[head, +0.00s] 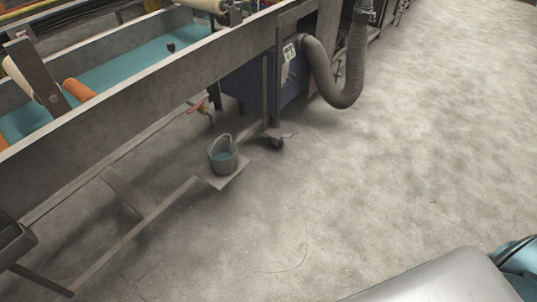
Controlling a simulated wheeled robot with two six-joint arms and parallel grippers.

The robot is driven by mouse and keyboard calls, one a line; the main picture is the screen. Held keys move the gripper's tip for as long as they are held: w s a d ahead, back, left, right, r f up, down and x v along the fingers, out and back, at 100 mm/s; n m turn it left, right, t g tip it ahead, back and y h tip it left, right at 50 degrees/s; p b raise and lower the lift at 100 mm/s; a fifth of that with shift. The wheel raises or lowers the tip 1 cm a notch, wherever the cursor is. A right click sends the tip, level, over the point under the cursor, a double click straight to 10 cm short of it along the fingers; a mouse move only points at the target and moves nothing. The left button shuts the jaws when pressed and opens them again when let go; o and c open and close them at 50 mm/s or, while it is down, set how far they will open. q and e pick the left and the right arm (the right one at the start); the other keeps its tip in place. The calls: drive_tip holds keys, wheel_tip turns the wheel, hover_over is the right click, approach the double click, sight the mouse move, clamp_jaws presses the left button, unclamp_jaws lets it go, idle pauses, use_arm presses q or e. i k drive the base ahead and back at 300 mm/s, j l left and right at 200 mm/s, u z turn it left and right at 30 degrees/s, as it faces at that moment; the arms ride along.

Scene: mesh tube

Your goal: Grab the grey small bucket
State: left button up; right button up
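The small grey bucket (222,158) stands upright on a small flat plate (222,177) low beside the long trough's frame, near the middle of the head view. Its rim rises higher at the back, and something blue-green shows inside it. Neither of my grippers is in view, and nothing touches the bucket from my side.
A long metal trough (150,75) with blue-green liquid runs from lower left to upper middle. A red-handled valve (198,107) is behind the bucket. A grey flexible hose (343,98) hangs by a blue cabinet (262,85). Concrete floor (400,180) is clear to the right.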

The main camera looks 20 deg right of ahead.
sight(222, 153)
drive_tip(key=z, duration=0.15)
drive_tip(key=u, duration=0.2)
drive_tip(key=i+l+u, duration=0.15)
drive_tip(key=l+u, duration=0.15)
drive_tip(key=i+l+u, duration=0.25)
drive_tip(key=l+u, duration=0.3)
